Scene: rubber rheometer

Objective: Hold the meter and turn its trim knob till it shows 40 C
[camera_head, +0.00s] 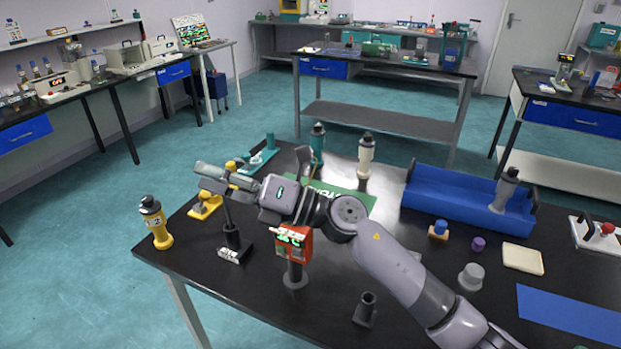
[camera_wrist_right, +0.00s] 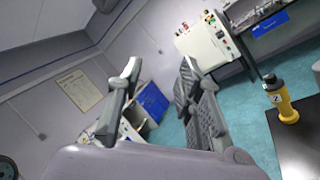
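The meter (camera_head: 292,248) is an orange-red box with a lit green display, upright on a grey stand (camera_head: 295,277) near the table's front edge. Its digits are too small to read surely, and I cannot make out its trim knob. My right gripper (camera_head: 212,182) is above and to the left of the meter in the head view, pointing left, with its wrist just above the meter. The right wrist view shows its two fingers (camera_wrist_right: 160,70) apart with nothing between them. My left gripper is in neither view.
A yellow bottle (camera_head: 155,224) stands at the table's left edge, also in the right wrist view (camera_wrist_right: 281,100). A black holder (camera_head: 233,246) is left of the meter and a small dark stand (camera_head: 366,308) is right. A blue tray (camera_head: 450,203) lies behind.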

